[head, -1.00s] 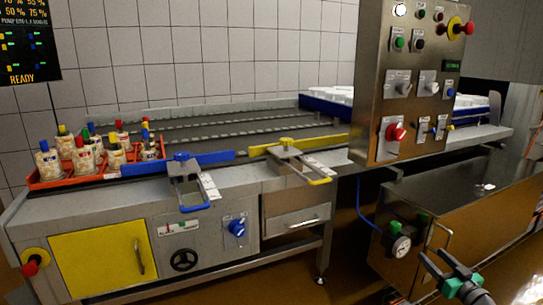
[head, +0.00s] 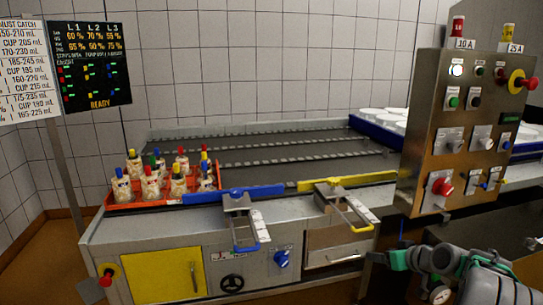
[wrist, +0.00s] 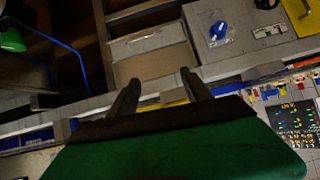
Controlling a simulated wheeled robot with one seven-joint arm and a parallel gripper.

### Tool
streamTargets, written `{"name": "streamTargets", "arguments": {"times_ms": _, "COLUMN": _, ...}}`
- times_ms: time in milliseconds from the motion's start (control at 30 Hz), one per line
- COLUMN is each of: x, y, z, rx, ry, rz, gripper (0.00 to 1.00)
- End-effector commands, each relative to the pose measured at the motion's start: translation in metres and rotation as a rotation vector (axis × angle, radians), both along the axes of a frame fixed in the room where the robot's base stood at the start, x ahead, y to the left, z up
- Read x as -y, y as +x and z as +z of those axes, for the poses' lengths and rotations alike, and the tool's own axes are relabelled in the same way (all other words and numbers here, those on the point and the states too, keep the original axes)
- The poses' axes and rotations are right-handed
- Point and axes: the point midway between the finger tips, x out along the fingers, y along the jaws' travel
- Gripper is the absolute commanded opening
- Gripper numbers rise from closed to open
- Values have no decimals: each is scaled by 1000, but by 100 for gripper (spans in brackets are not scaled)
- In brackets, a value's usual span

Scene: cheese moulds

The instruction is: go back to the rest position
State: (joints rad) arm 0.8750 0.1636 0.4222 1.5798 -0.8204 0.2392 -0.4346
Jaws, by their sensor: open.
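My gripper (wrist: 160,92) shows in the wrist view with its two dark fingers apart and nothing between them. The wrist view is turned over, and the fingers point toward a grey drawer front (wrist: 150,48) of the machine. In the head view my arm, green and grey, is at the lower right, in front of the steel cabinet. The fingertips are hard to make out there.
The machine bench (head: 210,225) carries an orange tray (head: 128,204) of bottles with coloured caps. A blue-handled lever (head: 240,215) and a yellow-handled lever (head: 340,200) stick out in front. A control box (head: 465,130) stands at the right. Floor is clear at the left.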

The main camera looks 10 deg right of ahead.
Motion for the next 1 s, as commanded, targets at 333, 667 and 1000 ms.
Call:
{"name": "streamTargets", "arguments": {"times_ms": 333, "x": -233, "y": -119, "z": 191, "rx": -476, "ry": -73, "rz": 28, "gripper": 57}}
{"name": "streamTargets", "arguments": {"times_ms": 667, "x": -279, "y": -243, "z": 229, "rx": -678, "ry": -113, "rz": -75, "gripper": 57}}
{"name": "streamTargets", "arguments": {"times_ms": 1000, "x": -279, "y": -243, "z": 225, "rx": -679, "ry": -112, "rz": -78, "gripper": 57}}
